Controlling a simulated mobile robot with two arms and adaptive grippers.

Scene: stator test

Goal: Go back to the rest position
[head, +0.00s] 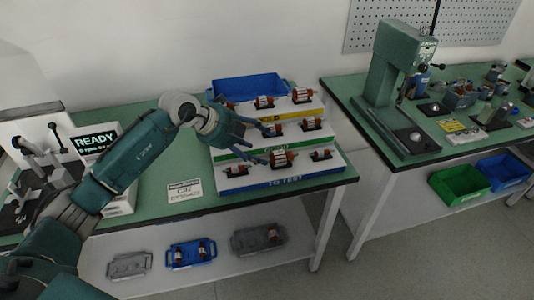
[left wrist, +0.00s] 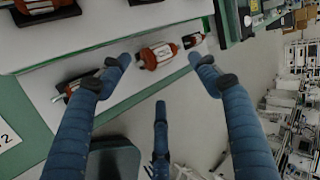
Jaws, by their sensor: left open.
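My left gripper (head: 262,142) reaches in from the left over the stepped rack (head: 262,186) on the green table. Its blue fingers are spread wide and hold nothing. In the left wrist view, the open left gripper (left wrist: 159,62) has a red-brown stator (left wrist: 158,56) showing between its fingertips. That stator appears to sit on the front "TO TEST" step, where the middle stator (head: 283,158) shows in the head view. I cannot tell whether any finger touches it. My right gripper is not in view.
More stators stand on the rack's steps, with a blue bin (head: 249,88) behind. A "READY" test station (head: 95,142) is at left. A green press (head: 390,75) stands on the right table. Trays (head: 190,254) lie on the lower shelf. A floor gap separates the tables.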

